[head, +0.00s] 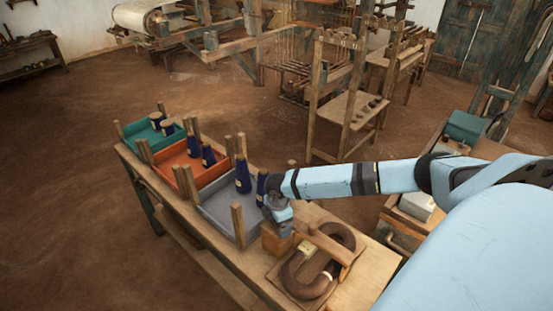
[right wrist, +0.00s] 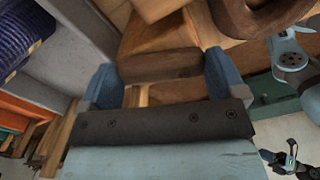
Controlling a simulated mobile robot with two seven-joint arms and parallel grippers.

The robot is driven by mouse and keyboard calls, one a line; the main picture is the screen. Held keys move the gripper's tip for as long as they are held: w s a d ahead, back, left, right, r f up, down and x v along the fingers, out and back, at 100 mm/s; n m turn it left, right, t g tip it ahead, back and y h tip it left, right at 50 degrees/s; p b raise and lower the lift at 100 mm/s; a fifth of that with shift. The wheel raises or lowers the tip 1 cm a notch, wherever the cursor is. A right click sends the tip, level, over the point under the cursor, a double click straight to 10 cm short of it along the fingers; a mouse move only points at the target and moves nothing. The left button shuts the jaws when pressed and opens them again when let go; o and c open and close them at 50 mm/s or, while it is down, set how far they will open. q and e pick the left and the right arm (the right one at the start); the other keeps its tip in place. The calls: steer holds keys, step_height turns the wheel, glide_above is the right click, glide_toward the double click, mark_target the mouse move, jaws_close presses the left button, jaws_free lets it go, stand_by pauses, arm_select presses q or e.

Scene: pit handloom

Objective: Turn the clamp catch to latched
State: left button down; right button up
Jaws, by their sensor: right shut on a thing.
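My right gripper (head: 280,222) reaches down at the right end of the workbench, over a brown wooden block. In the right wrist view its two blue fingers (right wrist: 162,82) are closed on the sides of a dark wooden piece, which looks like the clamp catch (right wrist: 160,65). The piece lies crosswise between the fingers. In the head view the gripper and arm hide most of it, and its latch position cannot be told. Beside it a dark curved wooden clamp (head: 345,237) lies on a board, with a wooden bar across it.
A grey tray (head: 215,207), an orange tray (head: 168,160) and a teal tray (head: 140,131) stand left of the gripper, with upright wooden posts and dark blue thread cones (head: 243,177). Another bench with a teal box (head: 466,127) is at right.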

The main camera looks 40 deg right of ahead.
steer(key=m, duration=0.3)
steer(key=shift+s+d, duration=0.15)
steer(key=shift+d, duration=0.15)
steer(key=shift+d+m, duration=0.15)
steer(key=shift+m, duration=0.65)
steer(key=m, duration=0.3)
steer(key=s+m, duration=0.1)
steer(key=m, duration=0.1)
steer(key=shift+d, duration=0.3)
steer(key=m, duration=0.2)
steer(key=shift+s+d+m, duration=0.1)
steer(key=shift+s+m, duration=0.05)
steer(key=shift+m, duration=0.15)
arm_select(q)
steer(key=shift+s+d+f, duration=0.1)
steer(key=shift+f, duration=0.2)
arm_select(e)
steer(key=shift+s+m, duration=0.1)
steer(key=shift+m, duration=0.7)
arm_select(q)
steer(key=shift+r, duration=0.1)
arm_select(e)
steer(key=o, duration=0.6)
steer(key=shift+o, duration=0.2)
steer(key=shift+s, duration=0.1)
